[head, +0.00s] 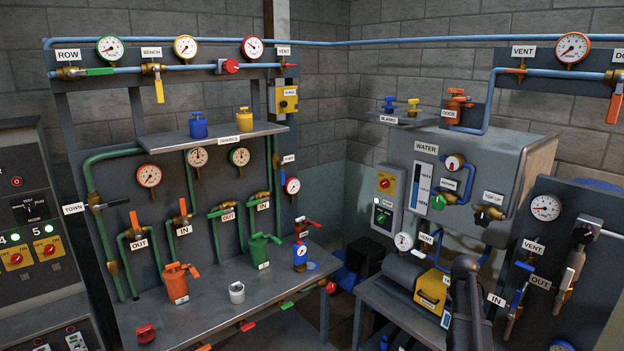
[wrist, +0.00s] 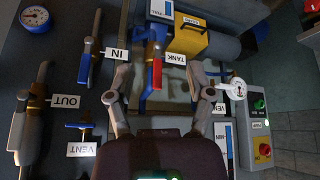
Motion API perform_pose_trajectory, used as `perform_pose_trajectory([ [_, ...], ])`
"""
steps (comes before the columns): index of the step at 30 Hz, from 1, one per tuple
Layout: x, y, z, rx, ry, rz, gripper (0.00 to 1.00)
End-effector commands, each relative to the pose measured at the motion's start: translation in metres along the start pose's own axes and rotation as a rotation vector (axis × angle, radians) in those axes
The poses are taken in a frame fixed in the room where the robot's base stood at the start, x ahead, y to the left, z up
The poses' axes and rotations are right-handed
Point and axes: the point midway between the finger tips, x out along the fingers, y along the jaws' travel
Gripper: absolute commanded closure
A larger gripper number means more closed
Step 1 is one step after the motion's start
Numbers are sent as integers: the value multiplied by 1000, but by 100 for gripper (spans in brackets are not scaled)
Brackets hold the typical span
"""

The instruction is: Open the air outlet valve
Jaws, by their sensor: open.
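On the right-hand panel, a valve labelled OUT (head: 540,283) has a grey lever (head: 564,287) hanging down. Which OUT label is the air outlet cannot be told for sure. Contact cannot be seen. In the head view my dark arm stands at lower right and the fingers are not clear.
A blue IN lever (head: 517,299) and a gauge (head: 546,207) share the right panel. A yellow box (head: 430,290) stands on the bench behind my arm. A second gauge (wrist: 236,88) and a green-and-red switch box (wrist: 260,125) lie right of my gripper.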

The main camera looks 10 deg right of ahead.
Motion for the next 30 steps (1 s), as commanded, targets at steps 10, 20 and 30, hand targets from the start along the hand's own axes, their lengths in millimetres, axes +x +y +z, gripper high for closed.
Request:
perform_pose_trajectory([
  [10, -36, -119, 112, -194, -134, -84, 31],
  [20, -77, -196, 223, -385, -259, -146, 31],
  [30, -122, -237, 337, -584, -383, -192, 31],
])
